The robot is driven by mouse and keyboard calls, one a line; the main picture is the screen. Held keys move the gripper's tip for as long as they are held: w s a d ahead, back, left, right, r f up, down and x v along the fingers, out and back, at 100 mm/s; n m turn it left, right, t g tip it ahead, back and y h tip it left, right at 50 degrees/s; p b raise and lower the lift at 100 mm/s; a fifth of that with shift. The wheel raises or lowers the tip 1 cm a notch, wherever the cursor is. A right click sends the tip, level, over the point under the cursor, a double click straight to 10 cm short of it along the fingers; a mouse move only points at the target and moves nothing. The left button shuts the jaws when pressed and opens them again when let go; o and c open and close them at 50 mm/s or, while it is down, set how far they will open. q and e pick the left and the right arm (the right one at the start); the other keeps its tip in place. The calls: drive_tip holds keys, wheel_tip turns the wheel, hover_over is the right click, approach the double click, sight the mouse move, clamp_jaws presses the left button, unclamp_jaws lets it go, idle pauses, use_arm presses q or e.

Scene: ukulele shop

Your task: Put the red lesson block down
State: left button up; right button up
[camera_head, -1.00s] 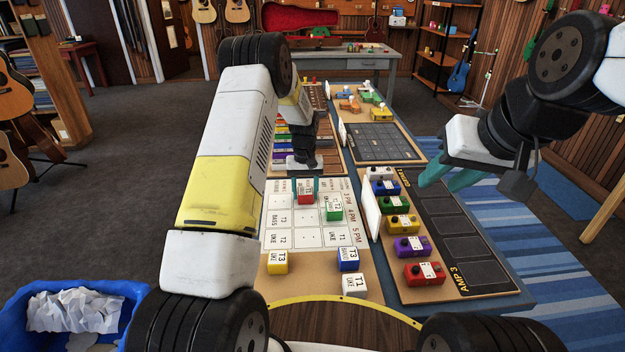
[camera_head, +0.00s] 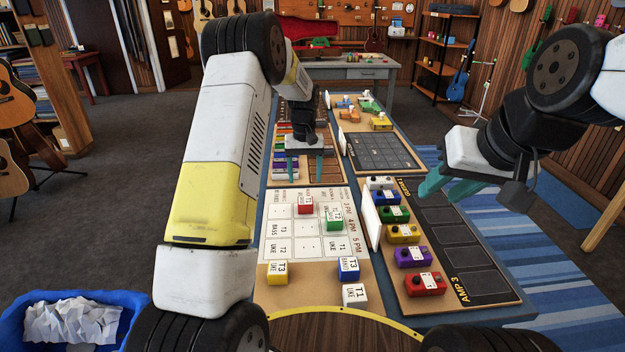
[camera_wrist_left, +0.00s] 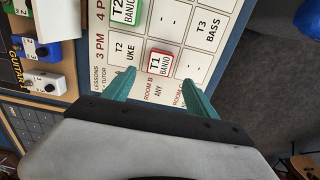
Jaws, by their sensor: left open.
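The red lesson block (camera_head: 305,205), marked T1 BANJO, rests on the white schedule grid board (camera_head: 281,249), in the row nearest the top of the head view. In the left wrist view the red block (camera_wrist_left: 159,63) sits just beyond and between my left fingertips, in a grid cell under the 3 PM side. My left gripper (camera_head: 305,180) is open and empty, apart from the block, on its far side in the head view. It also shows in the left wrist view (camera_wrist_left: 157,75). My right gripper (camera_head: 440,193) hangs over the pedal board with its fingers apart and empty.
A green block (camera_head: 333,219) stands on the grid beside the red one. Yellow (camera_head: 277,272), blue (camera_head: 348,269) and white (camera_head: 354,295) blocks stand along the board's near edge. Coloured pedals (camera_head: 413,257) line the board at right. A blue bin (camera_head: 125,302) is at lower left.

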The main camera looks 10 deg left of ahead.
use_arm(q)
drive_tip(key=s+a+r+m+t+h, duration=0.1)
drive_tip(key=s+r+t, duration=0.1)
drive_tip(key=s+r, duration=0.7)
drive_tip(key=s+r+t, duration=0.1)
drive_tip(key=s+r, duration=0.6)
drive_tip(key=r, duration=0.5)
drive_tip(key=s+m+t+h, duration=0.1)
drive_tip(key=s+t, duration=0.2)
drive_tip(key=s, duration=1.6)
drive_tip(key=shift+s+d+r+m, duration=0.35)
drive_tip(key=shift+s+r+m, duration=0.05)
drive_tip(key=shift+r, duration=0.05)
